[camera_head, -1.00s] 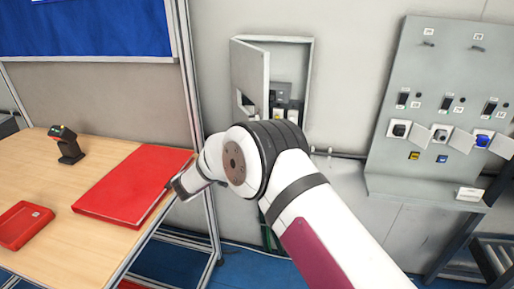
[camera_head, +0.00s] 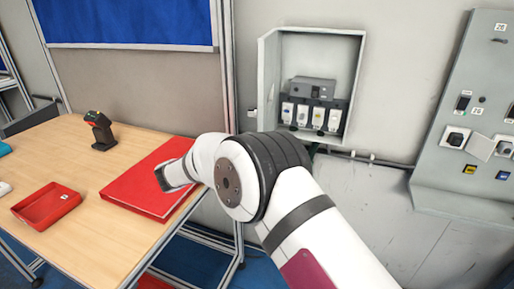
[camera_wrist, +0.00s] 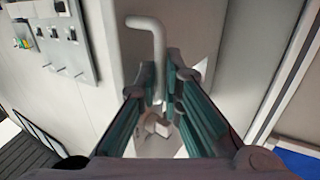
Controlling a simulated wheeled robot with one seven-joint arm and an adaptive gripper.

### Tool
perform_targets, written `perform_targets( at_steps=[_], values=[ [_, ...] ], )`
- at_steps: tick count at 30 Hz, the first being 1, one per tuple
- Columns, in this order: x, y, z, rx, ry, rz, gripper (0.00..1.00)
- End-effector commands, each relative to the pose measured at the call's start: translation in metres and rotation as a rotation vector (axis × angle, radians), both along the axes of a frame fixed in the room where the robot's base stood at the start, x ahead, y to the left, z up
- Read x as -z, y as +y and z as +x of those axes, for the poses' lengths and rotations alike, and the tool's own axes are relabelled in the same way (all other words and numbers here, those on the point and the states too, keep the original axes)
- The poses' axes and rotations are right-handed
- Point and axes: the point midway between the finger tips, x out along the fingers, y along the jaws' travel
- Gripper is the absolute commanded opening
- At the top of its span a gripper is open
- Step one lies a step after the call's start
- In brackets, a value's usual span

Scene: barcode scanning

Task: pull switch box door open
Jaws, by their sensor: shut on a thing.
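The grey switch box (camera_head: 352,90) on the wall is open, with a row of switches and sockets inside. Its door (camera_head: 268,78) is swung out to the left and seen almost edge-on in the head view. My gripper is hidden in the head view behind my white arm. In the wrist view, my gripper (camera_wrist: 166,84) is shut on the door handle (camera_wrist: 150,27), a pale bent rod running down between the two fingers. The exact contact is partly hidden by the fingers.
A wooden table (camera_head: 112,192) stands at left with a red folder (camera_head: 135,196), a red tray (camera_head: 45,207) and a black scanner (camera_head: 101,132). A grey control panel (camera_head: 470,110) is on the wall at right. Blue floor shows below.

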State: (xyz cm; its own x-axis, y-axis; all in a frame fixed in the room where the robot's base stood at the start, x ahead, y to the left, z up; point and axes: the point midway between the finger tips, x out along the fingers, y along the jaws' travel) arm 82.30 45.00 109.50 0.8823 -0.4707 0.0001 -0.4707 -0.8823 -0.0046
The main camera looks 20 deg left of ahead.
Motion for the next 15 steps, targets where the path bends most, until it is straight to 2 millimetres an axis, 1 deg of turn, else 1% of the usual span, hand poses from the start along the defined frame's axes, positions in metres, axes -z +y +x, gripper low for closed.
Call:
perform_targets(
  at_steps=[1, 15],
  values=[
    [-0.002, 0.000, 0.009, 0.003, -0.012, 0.001, 0.00],
    [-0.001, 0.039, 0.016, 0.035, -0.025, -0.004, 0.00]
  ],
)
